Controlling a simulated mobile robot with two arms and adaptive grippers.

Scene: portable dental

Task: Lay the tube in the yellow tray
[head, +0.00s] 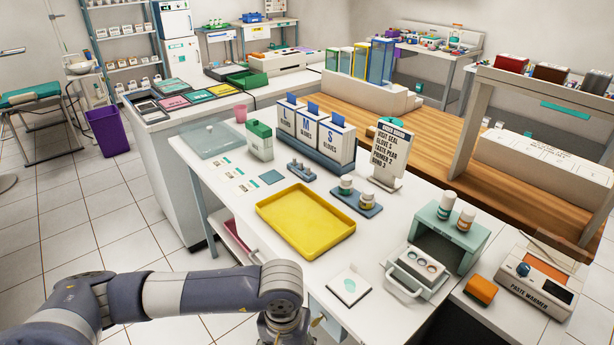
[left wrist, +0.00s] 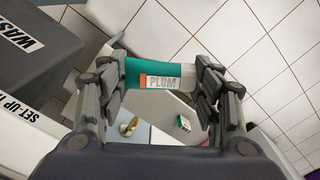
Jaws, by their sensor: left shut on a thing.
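The yellow tray (head: 318,248) lies flat and empty on the white counter in the head view. In the left wrist view my left gripper (left wrist: 162,80) is shut on a tube (left wrist: 140,73), which lies crosswise between the two fingers. My right gripper is in neither view.
A white pad (head: 348,287) and an open-drawer unit (head: 415,275) stand right of the tray. Small bottles on a blue holder (head: 356,202), a sign (head: 387,155) and glove boxes (head: 318,135) stand behind it. A grey bin (left wrist: 45,60) shows in the wrist view.

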